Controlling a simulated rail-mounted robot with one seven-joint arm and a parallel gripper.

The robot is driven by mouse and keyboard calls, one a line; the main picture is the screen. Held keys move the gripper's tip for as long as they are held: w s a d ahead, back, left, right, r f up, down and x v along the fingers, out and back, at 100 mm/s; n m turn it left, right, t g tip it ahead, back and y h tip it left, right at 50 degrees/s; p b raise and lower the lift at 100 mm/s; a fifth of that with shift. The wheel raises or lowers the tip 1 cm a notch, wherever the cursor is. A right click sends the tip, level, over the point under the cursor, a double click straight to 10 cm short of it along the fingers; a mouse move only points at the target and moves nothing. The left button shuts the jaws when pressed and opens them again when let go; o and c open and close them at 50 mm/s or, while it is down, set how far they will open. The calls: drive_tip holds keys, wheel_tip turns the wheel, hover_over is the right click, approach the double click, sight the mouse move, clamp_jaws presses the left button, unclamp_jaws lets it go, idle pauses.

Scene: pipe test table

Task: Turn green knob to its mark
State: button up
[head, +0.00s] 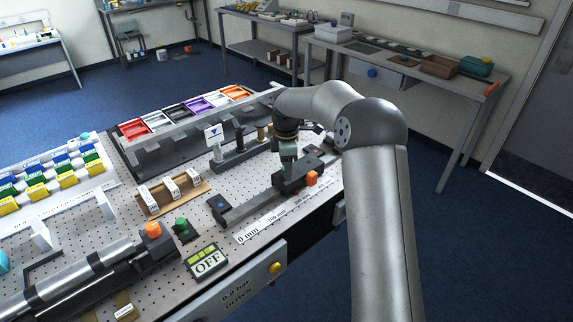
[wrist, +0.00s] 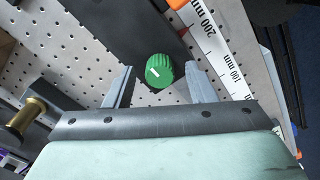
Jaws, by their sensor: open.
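The green knob (wrist: 159,70) is ribbed, with a short white line on its top. In the wrist view it stands on a dark block, and no mark around it can be made out. My gripper (wrist: 160,80) is open, with one finger on each side of the knob and a gap to each. In the head view my gripper (head: 288,165) points down over the dark slide unit (head: 250,205), and I cannot make out this knob there.
A ruler strip (wrist: 215,48) runs beside the block. A post with a brass top (wrist: 22,122) stands left in the wrist view.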

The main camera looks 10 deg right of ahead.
drive_tip(key=shift+f, duration=0.15)
drive_tip(key=c, duration=1)
drive_tip(key=shift+o, duration=0.2)
